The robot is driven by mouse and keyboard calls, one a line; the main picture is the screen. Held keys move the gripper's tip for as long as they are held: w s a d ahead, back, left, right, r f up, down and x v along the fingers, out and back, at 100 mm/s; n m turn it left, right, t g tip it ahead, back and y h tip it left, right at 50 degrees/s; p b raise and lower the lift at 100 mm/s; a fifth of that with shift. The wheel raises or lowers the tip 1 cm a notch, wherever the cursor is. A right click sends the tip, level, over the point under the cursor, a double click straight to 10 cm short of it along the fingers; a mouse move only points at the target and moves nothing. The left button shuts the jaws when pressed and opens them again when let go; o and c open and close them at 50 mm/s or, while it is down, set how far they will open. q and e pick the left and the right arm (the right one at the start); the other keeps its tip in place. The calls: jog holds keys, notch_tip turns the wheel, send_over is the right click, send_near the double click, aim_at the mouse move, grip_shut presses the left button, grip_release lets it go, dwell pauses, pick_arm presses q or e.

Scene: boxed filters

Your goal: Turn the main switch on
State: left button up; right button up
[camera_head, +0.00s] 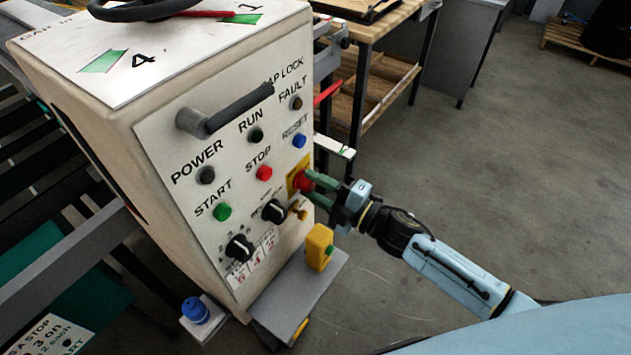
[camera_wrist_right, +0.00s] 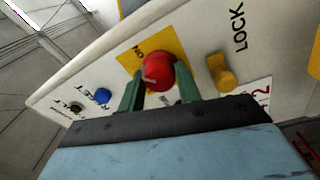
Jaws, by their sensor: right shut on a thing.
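A red knob (camera_head: 303,182) sits on a yellow plate (camera_head: 292,179) at the right edge of the control panel (camera_head: 160,150). In the right wrist view the red knob (camera_wrist_right: 158,68) stands out from the yellow plate (camera_wrist_right: 128,58), which bears letters that look like "ON". My right gripper (camera_head: 313,189) reaches it from the right. Its two green fingers are shut on the red knob, one on each side, in the right wrist view (camera_wrist_right: 160,88). The knob's exact turn angle is hard to tell. My left gripper is out of view.
A yellow lock knob (camera_wrist_right: 222,74) is close beside the gripper. Black rotary knobs (camera_head: 274,211), a green START button (camera_head: 222,211) and a grey bar handle (camera_head: 230,108) stand out from the panel. A yellow box (camera_head: 319,246) sits below. Floor at right is open.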

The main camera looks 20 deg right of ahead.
jog(key=m+p, duration=0.2)
jog(key=m, duration=0.4)
jog(key=shift+t, duration=0.3)
jog(key=shift+f, duration=0.1)
jog(key=o, duration=1)
jog(key=b+v, duration=0.1)
jog(key=v, duration=1.2)
jog(key=shift+s, duration=0.25)
